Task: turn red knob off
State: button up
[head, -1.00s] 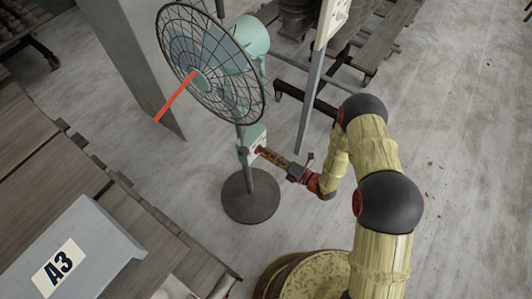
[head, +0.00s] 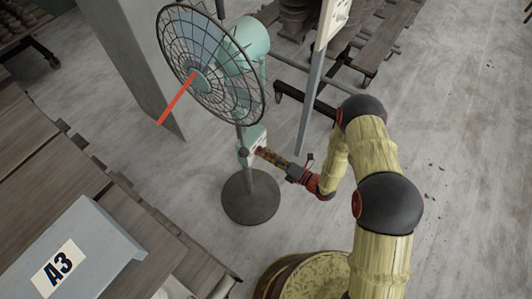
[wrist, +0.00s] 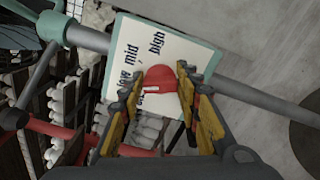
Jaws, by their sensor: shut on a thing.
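The red knob (wrist: 163,78) sits on a white panel with a green rim (wrist: 178,38) in the wrist view. The panel reads "low", "mid" and "high", and a further label below "low" is partly hidden. A white mark on the knob lies on its lower left side, near that hidden label. My gripper (wrist: 165,88) has its yellow and black fingers on both sides of the knob and is shut on it. In the head view my gripper (head: 261,151) meets the control box (head: 252,143) on the fan's post; the knob is hidden there.
The standing fan (head: 212,65) has a wire cage, a red ribbon (head: 177,98) and a round dark base (head: 250,197). A grey pillar (head: 135,60) stands behind. A wooden table with a grey A3 box (head: 85,245) is at left, a barrel (head: 310,278) at bottom.

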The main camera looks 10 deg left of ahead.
jog(key=shift+c, duration=0.5)
jog(key=shift+n, duration=0.3)
jog(key=shift+s+r+n, duration=0.1)
jog(key=shift+n, duration=1.95)
jog(key=shift+s+n, duration=0.1)
jog(key=shift+n, duration=1.95)
jog(key=o, duration=1.2)
jog(key=shift+c, duration=0.2)
jog(key=shift+a, duration=0.1)
jog(key=v, duration=1.2)
